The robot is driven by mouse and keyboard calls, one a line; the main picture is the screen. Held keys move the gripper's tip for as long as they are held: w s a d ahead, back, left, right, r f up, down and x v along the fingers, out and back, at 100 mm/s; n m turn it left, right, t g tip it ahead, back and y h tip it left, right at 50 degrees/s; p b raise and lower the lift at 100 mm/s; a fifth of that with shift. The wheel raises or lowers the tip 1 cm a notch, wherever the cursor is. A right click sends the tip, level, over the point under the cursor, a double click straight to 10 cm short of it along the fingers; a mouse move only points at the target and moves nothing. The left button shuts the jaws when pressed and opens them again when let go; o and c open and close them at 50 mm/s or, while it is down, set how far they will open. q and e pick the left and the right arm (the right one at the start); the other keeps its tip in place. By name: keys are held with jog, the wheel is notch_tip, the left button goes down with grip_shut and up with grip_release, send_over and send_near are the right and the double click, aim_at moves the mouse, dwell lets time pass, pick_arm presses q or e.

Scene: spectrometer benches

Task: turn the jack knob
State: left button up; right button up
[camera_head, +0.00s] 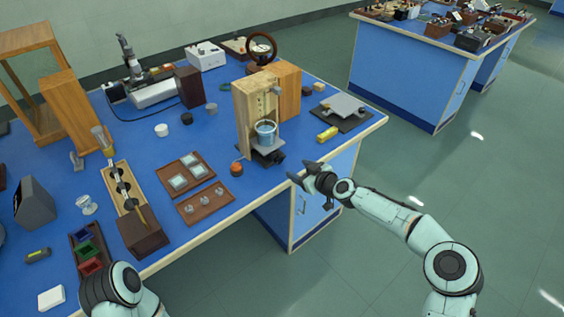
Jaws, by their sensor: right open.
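A small lab jack (268,150) stands near the front edge of the blue bench, at the foot of a wooden stand (243,112). A dark knob (279,158) shows at the jack's front right. A glass beaker with blue liquid (265,132) sits on the jack's top. My right gripper (299,171) is open and empty, just off the bench's front edge, to the right of and nearer than the knob. A gap shows between the gripper and the knob. Part of my left arm shows at the bottom left; its gripper is not visible.
A round orange-topped object (236,168) stands left of the jack. A yellow block (327,134) and a dark plate with a grey device (343,110) lie to the right. Brown trays (206,206) lie to the left. The floor right of the bench is clear.

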aim_at(280, 161)
jog(key=p+x, duration=0.2)
jog(key=x, duration=0.6)
jog(key=shift+w+a+p, duration=0.1)
jog(key=shift+w+p, duration=0.15)
jog(key=shift+p, duration=0.05)
pick_arm(q)
jog(key=shift+w+r+p, duration=0.2)
jog(key=shift+w+r, duration=0.1)
jog(key=shift+r, duration=0.45)
jog(key=shift+w+r+p, duration=0.2)
jog(key=shift+w+r, duration=0.15)
jog(key=shift+r, duration=0.35)
jog(key=shift+w+r+p, duration=0.2)
jog(key=shift+w+r, duration=0.1)
jog(key=shift+r, duration=0.45)
pick_arm(e)
jog(key=shift+x, duration=1.15)
jog(key=shift+f, duration=0.1)
jog(key=c, duration=1)
